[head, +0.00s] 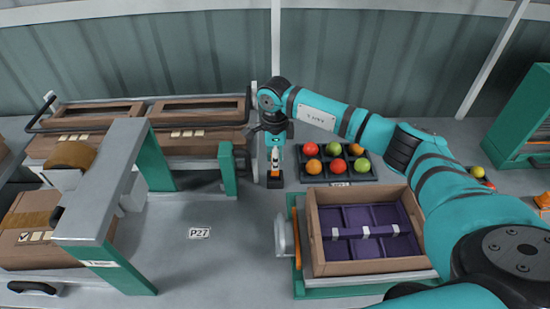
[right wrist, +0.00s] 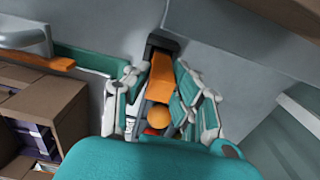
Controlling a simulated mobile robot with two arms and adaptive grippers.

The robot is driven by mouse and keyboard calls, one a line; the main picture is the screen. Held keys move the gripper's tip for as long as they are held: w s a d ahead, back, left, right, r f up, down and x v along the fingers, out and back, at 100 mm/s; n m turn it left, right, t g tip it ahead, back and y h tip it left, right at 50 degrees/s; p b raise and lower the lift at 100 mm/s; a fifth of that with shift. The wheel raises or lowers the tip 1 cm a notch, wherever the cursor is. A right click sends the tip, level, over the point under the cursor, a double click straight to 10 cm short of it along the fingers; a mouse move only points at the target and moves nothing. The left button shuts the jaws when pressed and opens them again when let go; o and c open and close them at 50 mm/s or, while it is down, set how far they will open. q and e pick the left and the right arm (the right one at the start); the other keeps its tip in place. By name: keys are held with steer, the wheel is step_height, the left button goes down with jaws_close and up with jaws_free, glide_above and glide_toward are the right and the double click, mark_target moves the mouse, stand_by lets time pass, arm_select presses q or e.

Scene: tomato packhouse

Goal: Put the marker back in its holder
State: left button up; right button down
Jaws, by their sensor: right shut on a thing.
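My right gripper (head: 275,157) is above the small dark holder (head: 274,181) on the grey bench in the head view. In the right wrist view its two fingers (right wrist: 160,95) are closed on the orange marker (right wrist: 161,76). The marker runs between the fingers toward the dark holder (right wrist: 162,43). The far end of the marker meets the holder in that picture; I cannot tell whether it is inside. The head view shows only a small light part at the fingertips. My left gripper is not in view.
A black tray (head: 346,181) of red, orange and green tomatoes stands right of the holder. A cardboard box (head: 312,232) with purple compartments is in front. A grey and teal frame (head: 118,175) stands left. The bench around the P27 label (head: 199,233) is clear.

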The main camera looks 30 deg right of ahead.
steer(key=shift+f+b, duration=0.85)
steer(key=shift+f, duration=0.2)
steer(key=c, duration=1.1)
jaws_free()
steer(key=c, duration=0.3)
steer(key=shift+r+p, duration=2.05)
steer(key=shift+r, duration=1.5)
